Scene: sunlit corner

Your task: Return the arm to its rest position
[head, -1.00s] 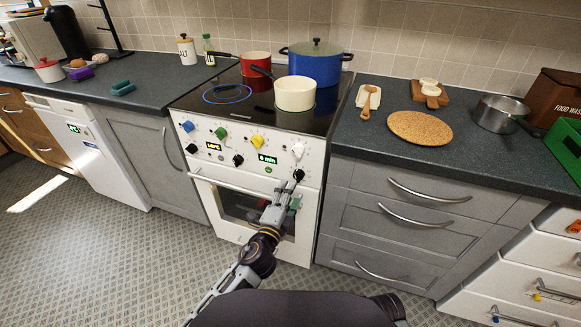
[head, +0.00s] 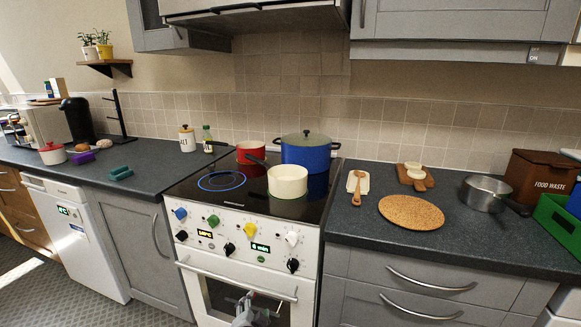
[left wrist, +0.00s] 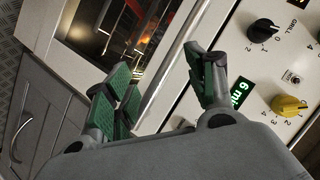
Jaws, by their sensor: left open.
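My left gripper (head: 246,300) is low in the head view, in front of the oven door (head: 222,297). It is open and empty, and the left wrist view shows its green-padded fingers (left wrist: 165,84) spread apart. The gripper is apart from the black knob (head: 292,265), which is up and to its right. Most of my left arm is below the head view's edge. My right gripper does not show.
The white cooker (head: 310,240) has an oven handle (head: 190,267) near the gripper. A cream pan (head: 287,182), red pot (head: 250,153) and blue pot (head: 306,155) stand on the hob. Grey drawers (head: 430,290) flank the cooker on the right.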

